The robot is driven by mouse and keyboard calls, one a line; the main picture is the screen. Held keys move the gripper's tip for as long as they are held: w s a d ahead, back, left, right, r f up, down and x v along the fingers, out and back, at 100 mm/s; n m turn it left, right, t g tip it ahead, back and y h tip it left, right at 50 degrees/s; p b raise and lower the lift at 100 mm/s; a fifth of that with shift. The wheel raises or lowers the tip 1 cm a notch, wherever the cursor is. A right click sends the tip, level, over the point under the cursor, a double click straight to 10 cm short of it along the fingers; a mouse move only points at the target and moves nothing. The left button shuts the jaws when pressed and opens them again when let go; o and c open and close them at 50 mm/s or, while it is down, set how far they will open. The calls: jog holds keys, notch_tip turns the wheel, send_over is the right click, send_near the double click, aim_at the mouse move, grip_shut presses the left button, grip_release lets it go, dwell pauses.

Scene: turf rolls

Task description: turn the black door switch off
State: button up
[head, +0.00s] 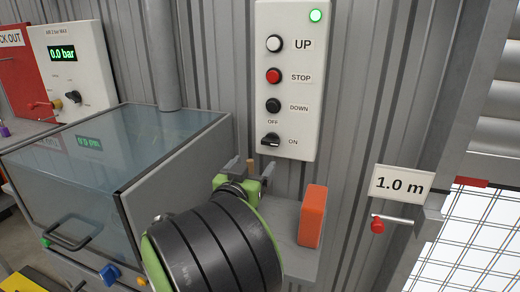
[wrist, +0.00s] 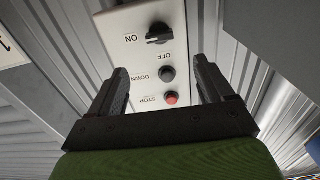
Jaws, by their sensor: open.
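The black door switch (head: 271,140) is a rotary knob at the bottom of a white control panel (head: 308,130), with OFF printed above it and ON to its right. Its handle lies roughly horizontal, in line with the ON label. In the wrist view, where the panel appears upside down, the switch (wrist: 158,34) is above and beyond the fingertips. My gripper (head: 253,168) is open and empty, just below the panel in the head view. Its two fingers also show in the wrist view (wrist: 161,72), apart from the switch.
White UP (head: 274,44), red STOP (head: 273,76) and black DOWN (head: 273,106) buttons sit above the switch. A green lamp (head: 316,15) is lit. An orange block (head: 312,216) is right of my gripper; a glass-topped cabinet (head: 110,150) is left.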

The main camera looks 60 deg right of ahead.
aim_at(269, 145)
jog(key=d, duration=0.4)
jog(key=w+d+p, duration=0.1)
jog(key=d, duration=0.3)
jog(key=w+d, duration=0.1)
jog(key=d, duration=0.4)
jog(key=shift+p, duration=0.35)
jog(key=shift+a, duration=0.1)
jog(key=c, duration=1)
jog(key=shift+c, duration=0.2)
jog(key=shift+n, duration=0.3)
jog(key=n, duration=0.3)
jog(key=shift+n, duration=0.4)
jog(key=n+p, duration=0.1)
jog(key=n, duration=0.3)
jog(key=n+p, duration=0.2)
jog(key=n, duration=0.3)
jog(key=shift+n+p, duration=1.45)
jog(key=shift+n, duration=0.75)
jog(key=shift+f, duration=0.1)
